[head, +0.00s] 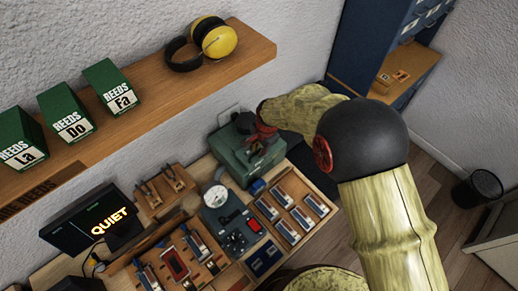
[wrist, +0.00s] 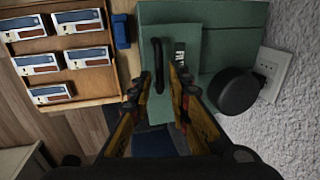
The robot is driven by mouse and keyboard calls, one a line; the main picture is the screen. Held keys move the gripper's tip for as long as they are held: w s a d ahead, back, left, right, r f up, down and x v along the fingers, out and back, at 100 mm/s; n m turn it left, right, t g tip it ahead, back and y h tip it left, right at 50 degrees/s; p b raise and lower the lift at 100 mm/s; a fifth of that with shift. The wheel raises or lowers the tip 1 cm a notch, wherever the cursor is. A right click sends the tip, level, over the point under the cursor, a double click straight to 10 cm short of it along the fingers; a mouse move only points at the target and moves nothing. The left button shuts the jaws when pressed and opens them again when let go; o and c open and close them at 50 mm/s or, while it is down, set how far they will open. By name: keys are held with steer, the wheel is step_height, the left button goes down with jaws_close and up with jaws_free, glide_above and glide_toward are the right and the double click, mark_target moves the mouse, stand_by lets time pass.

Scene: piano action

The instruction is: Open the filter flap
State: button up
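A green box-shaped machine (head: 232,150) stands against the wall at the right end of the workbench. In the wrist view its top (wrist: 222,52) shows a lighter green panel (wrist: 190,40), which looks like the filter flap, with a black bar handle (wrist: 158,62) and a small dark label. The panel looks flat and closed. My gripper (wrist: 159,80) is open, one finger on each side of the handle in the picture. I cannot tell whether the fingers touch it. In the head view my gripper (head: 262,143) is over the machine, partly hiding its top.
A black round knob or cap (wrist: 236,91) is on the machine's wall side, near a wall socket (wrist: 272,72). A wooden tray (head: 291,208) of reed blocks and a small blue block (wrist: 121,31) lie beside the machine. A shelf (head: 160,98) with green boxes and yellow earmuffs hangs above.

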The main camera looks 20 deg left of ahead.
jaws_close()
stand_by(0.6)
